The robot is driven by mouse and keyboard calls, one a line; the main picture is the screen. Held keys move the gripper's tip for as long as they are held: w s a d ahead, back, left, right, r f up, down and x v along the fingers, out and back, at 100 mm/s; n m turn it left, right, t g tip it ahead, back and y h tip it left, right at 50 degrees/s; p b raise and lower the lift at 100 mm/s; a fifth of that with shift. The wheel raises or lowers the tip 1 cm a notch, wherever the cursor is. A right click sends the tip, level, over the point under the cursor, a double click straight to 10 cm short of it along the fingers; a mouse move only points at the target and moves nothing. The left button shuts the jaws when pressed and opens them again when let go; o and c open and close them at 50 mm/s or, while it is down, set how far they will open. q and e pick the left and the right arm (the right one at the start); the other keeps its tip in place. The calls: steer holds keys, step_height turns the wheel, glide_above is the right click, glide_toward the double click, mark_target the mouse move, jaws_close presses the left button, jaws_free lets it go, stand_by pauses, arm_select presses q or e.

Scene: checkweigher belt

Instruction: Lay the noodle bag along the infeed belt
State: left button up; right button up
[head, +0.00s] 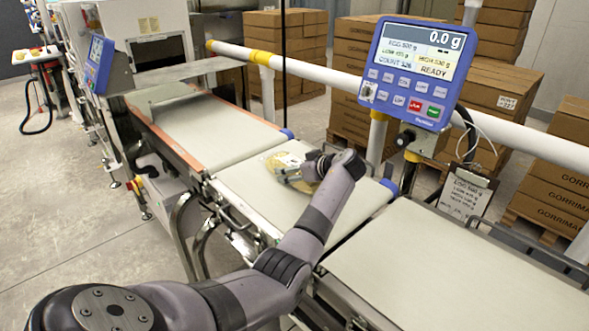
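A flat, tan noodle bag (258,172) with a pale label lies on the middle belt section (345,215), near its far left part. My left gripper (284,173) is low over the bag's right side, with its fingers pointing left. The fingers overlap the bag in the picture; I cannot tell whether they touch or grip it. The wrist and gripper hide part of the bag. My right gripper is not in view.
Another belt section (205,128) with orange side rails runs off to the upper left, and an empty one (450,265) is at lower right. A blue display (415,70) reads 0.0 g and READY. A white guard rail (310,71) runs behind, with stacked cartons beyond.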

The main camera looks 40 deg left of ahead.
arm_select(q)
steer(key=o, duration=1.2)
steer(key=shift+f, duration=0.1)
steer(key=o, duration=0.5)
steer(key=shift+c, duration=0.2)
steer(key=shift+r, duration=0.25)
steer(key=shift+d, duration=0.4)
steer(key=b+v, duration=0.1)
steer(key=v, duration=1)
steer(key=shift+r, duration=0.2)
